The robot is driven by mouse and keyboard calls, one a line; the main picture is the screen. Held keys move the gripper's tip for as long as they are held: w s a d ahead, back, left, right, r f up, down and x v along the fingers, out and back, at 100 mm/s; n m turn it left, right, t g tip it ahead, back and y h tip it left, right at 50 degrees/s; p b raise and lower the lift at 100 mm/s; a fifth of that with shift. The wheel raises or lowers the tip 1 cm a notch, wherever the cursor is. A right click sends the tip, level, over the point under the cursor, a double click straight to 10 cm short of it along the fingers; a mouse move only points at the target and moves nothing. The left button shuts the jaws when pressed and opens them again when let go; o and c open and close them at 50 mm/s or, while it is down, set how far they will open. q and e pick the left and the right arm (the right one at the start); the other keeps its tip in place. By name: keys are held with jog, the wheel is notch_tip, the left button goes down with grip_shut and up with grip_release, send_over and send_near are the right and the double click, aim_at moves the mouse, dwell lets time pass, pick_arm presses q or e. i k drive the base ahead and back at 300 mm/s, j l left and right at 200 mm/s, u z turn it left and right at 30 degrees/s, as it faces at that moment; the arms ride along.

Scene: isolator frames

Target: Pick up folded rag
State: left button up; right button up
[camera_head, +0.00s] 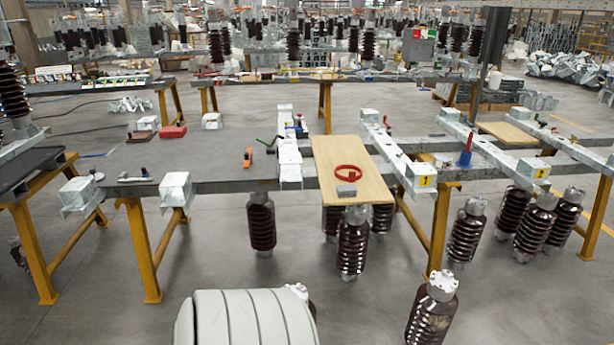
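No item shows clearly as a folded rag. A small grey, flat-topped block (346,189) lies on the light wooden board (330,155), just in front of a red ring (348,172); it could be the folded rag, but it is too small to tell. A flat red item (172,131) lies on the grey table (215,172) to the left; I cannot tell whether it is cloth. Neither of my grippers is in view.
An orange tool (248,157) lies on the table, left of a pale metal beam (289,160). Brown ribbed insulators (352,245) stand below and in front of the board. Yellow legs (142,250) support the table. A large pale ribbed shape (245,318) fills the bottom centre.

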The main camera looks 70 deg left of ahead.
aim_at(348, 191)
jog(key=u, duration=2.05)
jog(key=i+l, duration=0.1)
jog(key=i, duration=0.05)
